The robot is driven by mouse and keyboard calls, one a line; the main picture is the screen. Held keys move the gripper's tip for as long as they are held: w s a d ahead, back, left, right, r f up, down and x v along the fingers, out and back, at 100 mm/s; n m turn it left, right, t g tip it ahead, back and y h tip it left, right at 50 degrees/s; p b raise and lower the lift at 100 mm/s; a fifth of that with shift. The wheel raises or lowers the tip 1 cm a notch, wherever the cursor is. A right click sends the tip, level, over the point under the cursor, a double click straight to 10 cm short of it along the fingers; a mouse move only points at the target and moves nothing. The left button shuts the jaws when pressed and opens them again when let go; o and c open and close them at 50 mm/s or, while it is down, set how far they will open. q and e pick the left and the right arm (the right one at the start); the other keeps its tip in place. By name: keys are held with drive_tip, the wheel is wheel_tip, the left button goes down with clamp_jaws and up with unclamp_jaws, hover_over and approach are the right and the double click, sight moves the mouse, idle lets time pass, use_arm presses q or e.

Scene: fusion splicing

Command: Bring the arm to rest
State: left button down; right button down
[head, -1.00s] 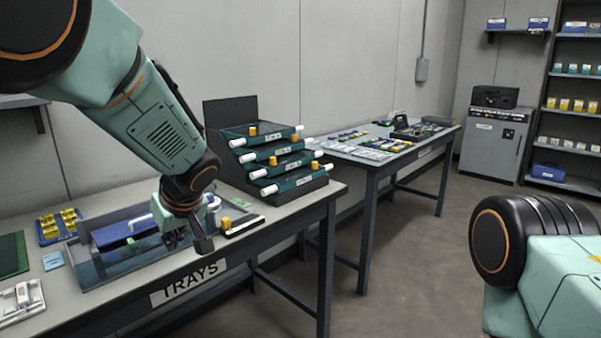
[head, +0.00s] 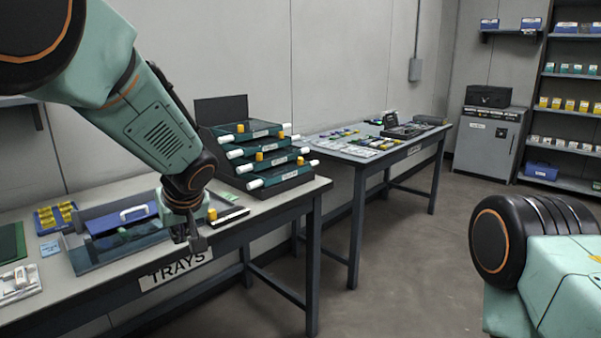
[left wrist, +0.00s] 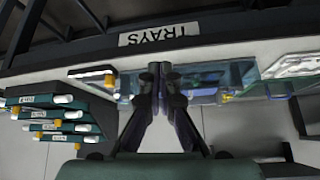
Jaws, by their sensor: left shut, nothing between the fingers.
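My left gripper (head: 190,238) hangs fingers down at the front edge of the trays table (head: 288,196) in the head view. It is shut and holds nothing. The left wrist view shows its two fingers (left wrist: 160,72) together at the tips, with the table's front edge and the TRAYS label (left wrist: 160,37) beyond them. My right gripper is not in view; only part of my right arm shows at the right of the head view.
A tiered rack of green trays (head: 262,152) stands right of my left arm. A clear-walled bin with a blue case (head: 120,217) is at left. A second table (head: 365,158), a grey cabinet (head: 489,140) and shelves lie farther back. The floor between is clear.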

use_arm(q)
drive_tip(key=s+d+f+m+h, duration=0.2)
drive_tip(key=s+f+m, duration=0.2)
drive_tip(key=s+f, duration=0.5)
drive_tip(key=s+d+f+m+h, duration=0.1)
drive_tip(key=s+f+m+h, duration=0.25)
drive_tip(key=f, duration=0.85)
drive_tip(key=s+a+f+g, duration=0.1)
drive_tip(key=s+f, duration=0.3)
drive_tip(key=s, duration=0.6)
drive_tip(key=s+f+g+y, duration=0.1)
drive_tip(key=s+f, duration=0.3)
drive_tip(key=s, duration=0.6)
drive_tip(key=s+a+f+g, duration=0.1)
drive_tip(key=s+f+g, duration=0.2)
drive_tip(key=s, duration=0.7)
drive_tip(key=shift+a+f+n, duration=0.3)
drive_tip(key=shift+f+n, duration=0.05)
drive_tip(key=shift+f, duration=0.2)
drive_tip(key=shift+y, duration=0.25)
